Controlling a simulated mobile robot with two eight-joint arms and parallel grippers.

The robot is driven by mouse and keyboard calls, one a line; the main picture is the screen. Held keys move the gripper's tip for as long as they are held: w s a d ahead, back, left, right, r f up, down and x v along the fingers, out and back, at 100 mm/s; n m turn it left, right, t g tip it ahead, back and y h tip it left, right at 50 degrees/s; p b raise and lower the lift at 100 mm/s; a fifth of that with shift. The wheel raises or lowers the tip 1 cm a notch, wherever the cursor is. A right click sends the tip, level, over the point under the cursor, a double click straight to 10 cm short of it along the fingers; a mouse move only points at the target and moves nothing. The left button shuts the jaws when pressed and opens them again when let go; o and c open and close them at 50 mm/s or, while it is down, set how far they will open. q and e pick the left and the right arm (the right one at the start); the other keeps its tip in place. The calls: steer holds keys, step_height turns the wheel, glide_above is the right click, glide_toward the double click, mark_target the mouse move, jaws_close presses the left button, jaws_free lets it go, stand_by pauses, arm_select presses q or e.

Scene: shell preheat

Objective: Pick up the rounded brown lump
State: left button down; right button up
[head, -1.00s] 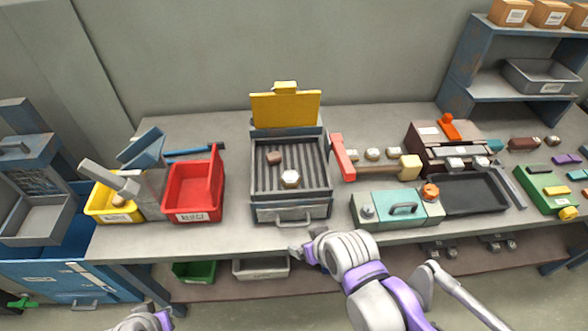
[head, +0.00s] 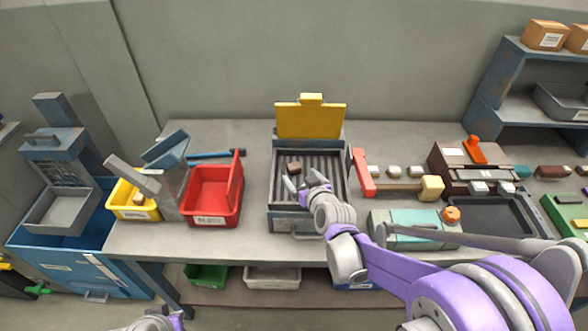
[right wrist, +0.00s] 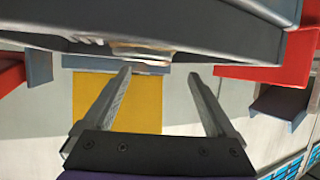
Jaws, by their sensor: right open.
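A small brown lump (head: 294,168) lies on the dark ribbed bed of the grey tray (head: 273,195), left of its middle. My right gripper (head: 302,183) is open and empty over the tray, just in front of the lump and apart from it. In the right wrist view its two fingers (right wrist: 158,72) are spread with nothing between them. A tan lump edge (right wrist: 145,48) shows there beyond the fingers, mostly cut off; I cannot tell which lump it is. My left arm's end (head: 155,322) just shows at the bottom; its fingers cannot be made out.
A raised yellow panel (head: 310,121) stands behind the tray. A red bin (head: 212,198) and a yellow bin (head: 130,201) are left. Bench space between red bin and tray is clear.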

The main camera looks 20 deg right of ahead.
mark_target(296, 171)
steer(key=shift+d+f+x, duration=0.1)
steer(key=shift+f+x, duration=0.05)
steer(key=shift+x, duration=1.45)
steer(key=shift+d+f+x, duration=0.1)
steer(key=shift+f+x, duration=0.05)
steer(key=shift+x, duration=1.4)
steer(key=shift+s+r, duration=0.1)
steer(key=shift+s, duration=0.05)
jaws_close()
